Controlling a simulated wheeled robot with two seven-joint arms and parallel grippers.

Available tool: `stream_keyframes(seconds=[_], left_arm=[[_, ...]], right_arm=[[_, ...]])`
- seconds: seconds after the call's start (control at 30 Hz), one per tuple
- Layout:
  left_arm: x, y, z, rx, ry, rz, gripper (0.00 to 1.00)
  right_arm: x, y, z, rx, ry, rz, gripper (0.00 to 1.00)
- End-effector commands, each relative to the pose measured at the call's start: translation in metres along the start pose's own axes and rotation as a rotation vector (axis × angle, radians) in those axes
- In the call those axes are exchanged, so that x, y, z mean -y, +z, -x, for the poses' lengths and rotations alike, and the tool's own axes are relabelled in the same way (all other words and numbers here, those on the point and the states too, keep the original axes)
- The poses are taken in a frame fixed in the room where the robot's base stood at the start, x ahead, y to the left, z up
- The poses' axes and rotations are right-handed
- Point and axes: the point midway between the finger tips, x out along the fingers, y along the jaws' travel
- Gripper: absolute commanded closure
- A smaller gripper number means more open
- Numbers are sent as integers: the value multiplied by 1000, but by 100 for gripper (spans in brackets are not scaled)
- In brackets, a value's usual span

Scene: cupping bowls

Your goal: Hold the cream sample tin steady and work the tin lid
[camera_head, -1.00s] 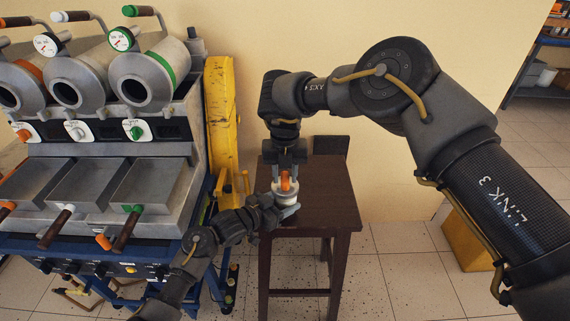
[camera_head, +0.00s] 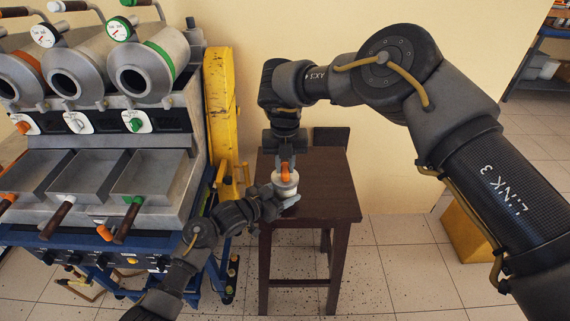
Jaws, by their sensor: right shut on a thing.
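The cream sample tin (camera_head: 285,186) is a small pale round can, upright over the front left of a dark wooden stool (camera_head: 328,187). An orange part, which looks like the tin lid's knob (camera_head: 285,173), stands up at its top. My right gripper (camera_head: 286,165) points straight down from above and is shut on this orange part. My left gripper (camera_head: 285,196) comes in low from the left, with its fingers around the tin's sides. It looks closed on the tin, and its fingers partly hide the tin's lower wall.
A grey machine with several drums (camera_head: 146,72) and trays (camera_head: 150,172) stands close on the left, with a yellow upright (camera_head: 219,110) beside it. The stool's right side is bare. A yellow box (camera_head: 468,235) stands on the tiled floor at right.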

Motion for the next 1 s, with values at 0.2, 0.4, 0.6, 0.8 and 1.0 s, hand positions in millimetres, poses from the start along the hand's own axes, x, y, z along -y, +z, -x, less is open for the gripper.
stream_keyframes(seconds=[0.2, 0.4, 0.6, 0.8, 1.0], left_arm=[[-1, 6, -1, 6, 1, 1, 90], [-1, 8, -1, 9, 1, 2, 90], [-1, 9, 0, 12, 2, 3, 90], [-1, 10, 0, 15, 2, 3, 90], [-2, 12, 0, 17, 3, 4, 90]], right_arm=[[0, 0, -2, -2, -1, 0, 100], [0, 0, 9, -1, -1, -1, 100], [0, 0, 22, 0, -1, -1, 100], [0, 0, 34, -1, 0, 0, 100], [0, 0, 47, 1, 0, 0, 100]])
